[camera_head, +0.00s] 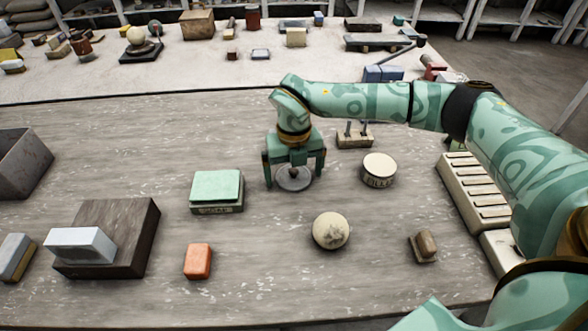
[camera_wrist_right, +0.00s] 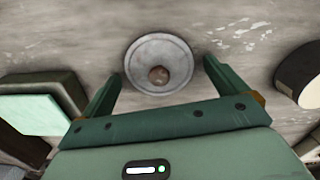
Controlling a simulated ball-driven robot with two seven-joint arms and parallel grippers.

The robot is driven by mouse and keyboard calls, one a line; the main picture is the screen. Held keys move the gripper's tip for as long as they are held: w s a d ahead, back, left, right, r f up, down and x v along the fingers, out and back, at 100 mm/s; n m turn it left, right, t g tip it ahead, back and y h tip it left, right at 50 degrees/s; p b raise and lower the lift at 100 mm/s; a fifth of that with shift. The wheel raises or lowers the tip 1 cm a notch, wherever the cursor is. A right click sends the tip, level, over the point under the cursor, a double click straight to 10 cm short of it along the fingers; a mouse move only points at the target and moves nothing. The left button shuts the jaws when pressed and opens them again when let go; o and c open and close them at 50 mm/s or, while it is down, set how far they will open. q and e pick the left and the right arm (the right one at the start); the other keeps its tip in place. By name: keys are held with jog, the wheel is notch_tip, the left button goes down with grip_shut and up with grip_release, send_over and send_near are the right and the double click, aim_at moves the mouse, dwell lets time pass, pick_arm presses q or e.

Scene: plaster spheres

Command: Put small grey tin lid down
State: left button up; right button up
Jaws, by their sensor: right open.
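The small grey tin lid (camera_head: 294,178) is a round grey disc with a brown knob at its middle. It lies flat on the table, as far as I can see, and shows whole in the right wrist view (camera_wrist_right: 158,64). My right gripper (camera_head: 294,176) points down over the lid. In the right wrist view its two fingers (camera_wrist_right: 160,80) stand apart on either side of the lid, with gaps between fingers and rim. My left gripper is not in view.
A green-topped box (camera_head: 216,190) stands left of the lid, and a cream round tin (camera_head: 379,169) right of it. A plaster sphere (camera_head: 331,231) and an orange block (camera_head: 198,261) lie nearer. A wooden block with pegs (camera_head: 354,139) stands behind. Bare table separates them.

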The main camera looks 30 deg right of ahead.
aim_at(294, 172)
notch_tip(294, 172, up, 12)
jog(key=p, duration=0.3)
jog(key=shift+r+p, duration=0.2)
jog(key=shift+p, duration=0.15)
